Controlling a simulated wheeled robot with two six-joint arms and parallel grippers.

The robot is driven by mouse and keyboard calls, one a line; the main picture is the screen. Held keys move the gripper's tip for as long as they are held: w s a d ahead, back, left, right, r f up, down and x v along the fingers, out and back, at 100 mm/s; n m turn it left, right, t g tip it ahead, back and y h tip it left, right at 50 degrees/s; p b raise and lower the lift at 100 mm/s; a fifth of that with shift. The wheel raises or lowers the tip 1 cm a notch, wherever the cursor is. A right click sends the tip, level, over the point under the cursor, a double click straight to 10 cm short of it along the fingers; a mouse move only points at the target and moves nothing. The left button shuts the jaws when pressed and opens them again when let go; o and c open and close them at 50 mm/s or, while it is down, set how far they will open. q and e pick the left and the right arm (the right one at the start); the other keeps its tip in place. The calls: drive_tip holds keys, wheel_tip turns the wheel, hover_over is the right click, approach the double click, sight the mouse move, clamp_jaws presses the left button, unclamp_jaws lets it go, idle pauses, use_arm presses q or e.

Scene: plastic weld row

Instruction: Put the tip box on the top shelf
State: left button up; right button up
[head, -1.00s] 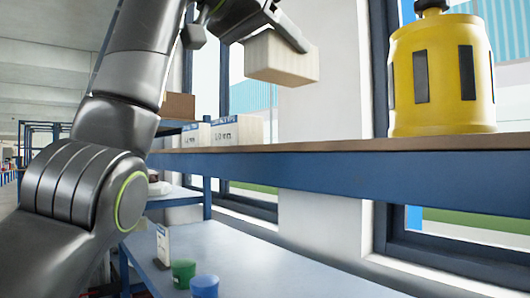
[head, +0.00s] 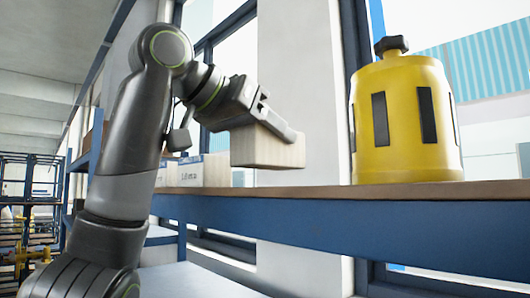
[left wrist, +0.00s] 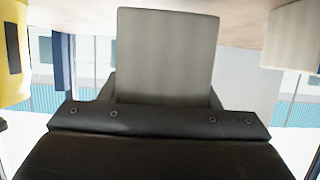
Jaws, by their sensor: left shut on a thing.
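My left gripper (head: 268,118) is shut on a pale cream box (head: 268,150), the tip box, with no label showing on the faces in view. In the head view the box hangs over the top shelf (head: 310,190), with its underside a little above the board. In the left wrist view the held box (left wrist: 167,55) looks grey and fills the middle, and its far side is hidden. My right gripper is in neither view.
Similar pale boxes with printed labels (head: 190,174) stand on the shelf left of the held box. A yellow canister (head: 405,125) with black patches stands to its right. The board between them looks clear. A window and wall are behind.

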sight(262, 168)
use_arm(q)
drive_tip(key=shift+s+a+f, duration=0.15)
drive_tip(key=shift+f, duration=0.3)
drive_tip(key=shift+s+a+f, duration=0.15)
drive_tip(key=shift+f, duration=0.25)
drive_tip(key=shift+a+f+p, duration=0.1)
drive_tip(key=shift+f+p, duration=0.2)
drive_tip(key=shift+f, duration=0.05)
drive_tip(key=shift+w+f, duration=0.1)
drive_tip(key=shift+f, duration=0.1)
drive_tip(key=shift+w, duration=0.1)
drive_tip(key=shift+d, duration=0.2)
drive_tip(key=shift+f, duration=0.15)
drive_tip(key=o, duration=1.1)
drive_tip(key=shift+a, duration=0.1)
drive_tip(key=shift+c, duration=0.2)
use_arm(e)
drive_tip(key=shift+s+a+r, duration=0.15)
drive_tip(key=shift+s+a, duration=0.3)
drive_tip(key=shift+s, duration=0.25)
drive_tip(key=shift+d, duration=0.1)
